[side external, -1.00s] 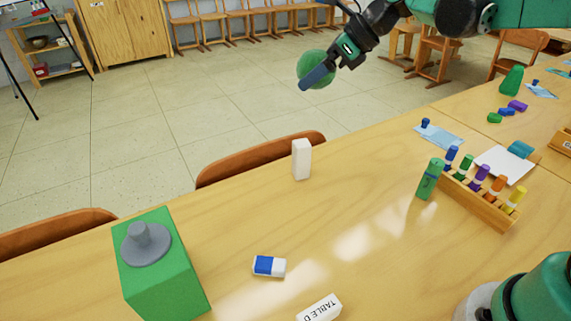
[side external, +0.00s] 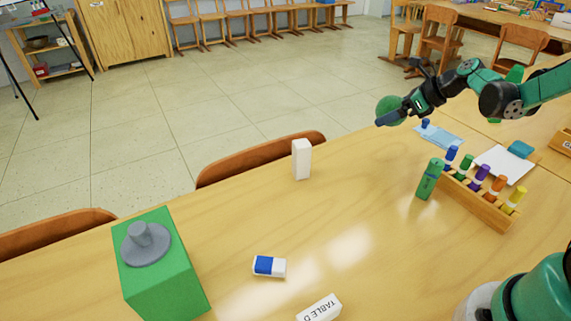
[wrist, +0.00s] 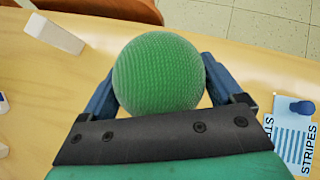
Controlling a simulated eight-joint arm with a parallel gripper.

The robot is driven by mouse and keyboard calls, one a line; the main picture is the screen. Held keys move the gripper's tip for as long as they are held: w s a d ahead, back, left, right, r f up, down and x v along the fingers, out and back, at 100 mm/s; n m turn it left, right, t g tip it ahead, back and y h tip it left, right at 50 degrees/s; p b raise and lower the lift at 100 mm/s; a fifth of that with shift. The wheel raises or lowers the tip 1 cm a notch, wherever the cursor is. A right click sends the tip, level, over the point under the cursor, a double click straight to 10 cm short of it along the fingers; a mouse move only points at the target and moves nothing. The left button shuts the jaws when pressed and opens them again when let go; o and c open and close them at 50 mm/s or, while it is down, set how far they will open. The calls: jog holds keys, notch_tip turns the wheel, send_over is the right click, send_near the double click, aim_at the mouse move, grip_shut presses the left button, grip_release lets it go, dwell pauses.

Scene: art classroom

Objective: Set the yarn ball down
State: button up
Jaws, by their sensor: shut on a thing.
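The green yarn ball (side external: 390,108) is held by my gripper (side external: 388,119) above the far edge of the table (side external: 345,215) in the side external view. In the wrist view the ball (wrist: 158,74) sits between the two blue fingers of my gripper (wrist: 160,88), which are shut on its sides. The table top (wrist: 85,72) shows beneath it, with a gap that I cannot measure. The ball's underside is hidden in the wrist view.
A white block (side external: 301,159) stands left of the ball. A blue card labelled "STRIPES" (wrist: 293,135) lies nearby. A chair back (side external: 262,158) borders the far edge.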

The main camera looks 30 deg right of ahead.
notch_tip(320, 180, down, 9)
jog(key=shift+r, duration=0.1)
dwell(0.3)
jog(key=o, duration=1.1)
jog(key=shift+s+r, duration=0.15)
jog(key=shift+r, duration=0.05)
jog(key=v, duration=1.1)
jog(key=s+a+r+n+h, duration=0.1)
jog(key=s+a+r+n, duration=0.1)
jog(key=a+n, duration=0.7)
jog(key=s+a+r+n+g+h, duration=0.1)
jog(key=a+n, duration=0.8)
jog(key=n, duration=1.3)
notch_tip(320, 180, up, 2)
jog(key=s+h, duration=0.1)
jog(key=s, duration=0.1)
jog(key=shift+s+n+h, duration=0.3)
jog(key=shift+s, duration=0.05)
